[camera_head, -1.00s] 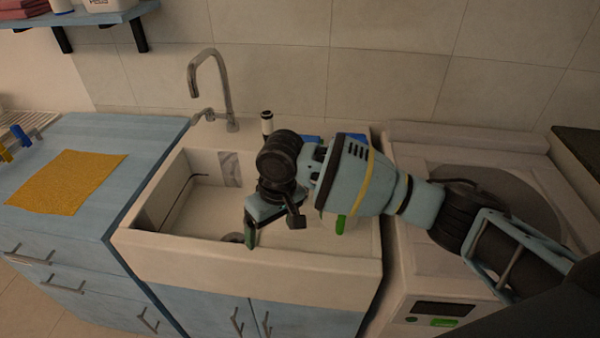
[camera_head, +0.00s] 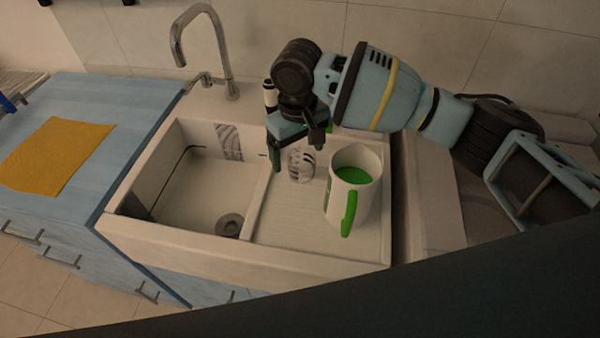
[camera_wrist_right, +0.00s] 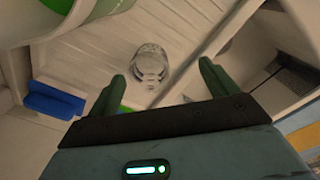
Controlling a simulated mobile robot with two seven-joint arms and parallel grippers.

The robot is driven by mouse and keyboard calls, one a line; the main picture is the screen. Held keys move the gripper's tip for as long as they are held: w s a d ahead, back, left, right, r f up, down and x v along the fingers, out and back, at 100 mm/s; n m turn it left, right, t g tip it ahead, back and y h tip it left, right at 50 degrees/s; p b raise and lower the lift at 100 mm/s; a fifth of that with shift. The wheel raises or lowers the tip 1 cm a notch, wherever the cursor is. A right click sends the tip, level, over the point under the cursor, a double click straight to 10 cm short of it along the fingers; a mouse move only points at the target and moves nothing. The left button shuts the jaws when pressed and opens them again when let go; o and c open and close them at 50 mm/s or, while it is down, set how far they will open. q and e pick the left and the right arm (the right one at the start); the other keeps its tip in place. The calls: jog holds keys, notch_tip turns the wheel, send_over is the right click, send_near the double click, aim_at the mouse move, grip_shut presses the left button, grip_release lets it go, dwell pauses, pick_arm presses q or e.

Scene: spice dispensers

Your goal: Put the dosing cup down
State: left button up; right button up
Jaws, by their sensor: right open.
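The clear dosing cup (camera_head: 301,164) with dark markings stands on the ribbed drainboard of the sink. In the right wrist view the cup (camera_wrist_right: 150,66) shows from above, beyond and between my right fingertips. My right gripper (camera_head: 292,150) is just above and beside the cup in the head view. The right wrist view shows its two green fingers (camera_wrist_right: 162,85) spread apart with nothing held between them. My left gripper is not in view.
A white jug with green inside and a green handle (camera_head: 350,185) stands right of the cup. The sink basin (camera_head: 190,185) is left, with a tap (camera_head: 222,60) behind. A blue object (camera_wrist_right: 52,98) lies on the drainboard side. An orange cloth (camera_head: 55,155) lies on the blue counter.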

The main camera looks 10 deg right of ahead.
aim_at(300, 166)
notch_tip(300, 166, down, 2)
jog(key=shift+d+f, duration=0.1)
jog(key=f, duration=0.4)
jog(key=s+f, duration=0.1)
jog(key=shift+f, duration=0.4)
jog(key=shift+w+f, duration=0.1)
jog(key=shift+w, duration=0.3)
jog(key=shift+s+r, duration=0.1)
jog(key=shift+r, duration=0.25)
jog(key=shift+s+r, duration=0.1)
jog(key=shift+c, duration=1)
jog(key=c, duration=1.1)
jog(key=shift+o, duration=0.2)
jog(key=shift+r, duration=0.1)
